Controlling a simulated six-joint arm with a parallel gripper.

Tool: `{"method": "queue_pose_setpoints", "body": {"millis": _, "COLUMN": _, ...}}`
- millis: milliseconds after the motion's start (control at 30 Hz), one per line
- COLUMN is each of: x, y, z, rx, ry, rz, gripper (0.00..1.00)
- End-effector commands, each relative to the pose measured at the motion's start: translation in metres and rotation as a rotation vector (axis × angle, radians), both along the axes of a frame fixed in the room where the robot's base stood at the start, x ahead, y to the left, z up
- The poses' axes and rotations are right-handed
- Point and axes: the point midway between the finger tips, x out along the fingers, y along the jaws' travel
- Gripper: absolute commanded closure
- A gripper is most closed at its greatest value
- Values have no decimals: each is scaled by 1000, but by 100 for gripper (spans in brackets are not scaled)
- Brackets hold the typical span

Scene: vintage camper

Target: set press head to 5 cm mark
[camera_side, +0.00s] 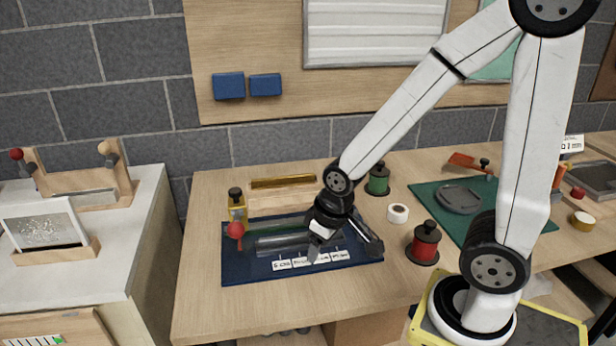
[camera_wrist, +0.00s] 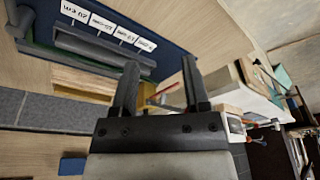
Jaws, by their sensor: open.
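A dark blue mat (camera_side: 235,268) carries a grey rail-like bar (camera_side: 280,244) with a row of white mark labels (camera_side: 311,261) in front. The leftmost label seems to read 5 cm; the row also shows in the wrist view (camera_wrist: 101,23). A red knob (camera_side: 235,230) stands at the bar's left end, beside a yellow block with a black top (camera_side: 238,210). I cannot tell for sure which part is the press head. My gripper (camera_side: 322,250) is above the mat, right of the red knob, and hides part of the bar. In the wrist view my gripper (camera_wrist: 158,62) is open and empty.
A wooden holder (camera_side: 282,200) stands behind the mat. A green spool (camera_side: 377,180), a white tape roll (camera_side: 398,213) and a red spool (camera_side: 424,243) stand to the right. A green mat (camera_side: 432,203) lies farther right. The table's front left (camera_side: 215,315) is clear.

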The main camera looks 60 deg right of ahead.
Motion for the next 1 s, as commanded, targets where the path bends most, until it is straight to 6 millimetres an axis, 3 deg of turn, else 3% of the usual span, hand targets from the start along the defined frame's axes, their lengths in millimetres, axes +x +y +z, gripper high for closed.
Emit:
{"method": "queue_pose_setpoints", "body": {"millis": 33, "x": 0, "y": 0, "z": 0, "rx": 0, "ry": 0, "rz": 0, "gripper": 41}}
{"method": "queue_pose_setpoints", "body": {"millis": 100, "x": 0, "y": 0, "z": 0, "rx": 0, "ry": 0, "rz": 0, "gripper": 19}}
{"method": "queue_pose_setpoints", "body": {"millis": 133, "x": 1, "y": 0, "z": 0, "rx": 0, "ry": 0, "rz": 1, "gripper": 13}}
{"method": "queue_pose_setpoints", "body": {"millis": 267, "x": 7, "y": -1, "z": 2, "rx": -3, "ry": 2, "rz": 12, "gripper": 13}}
{"method": "queue_pose_setpoints", "body": {"millis": 467, "x": 35, "y": -4, "z": 9, "rx": -16, "ry": 18, "rz": 60, "gripper": 13}}
{"method": "queue_pose_setpoints", "body": {"millis": 1000, "x": 158, "y": -26, "z": 36, "rx": -67, "ry": 95, "rz": 313, "gripper": 13}}
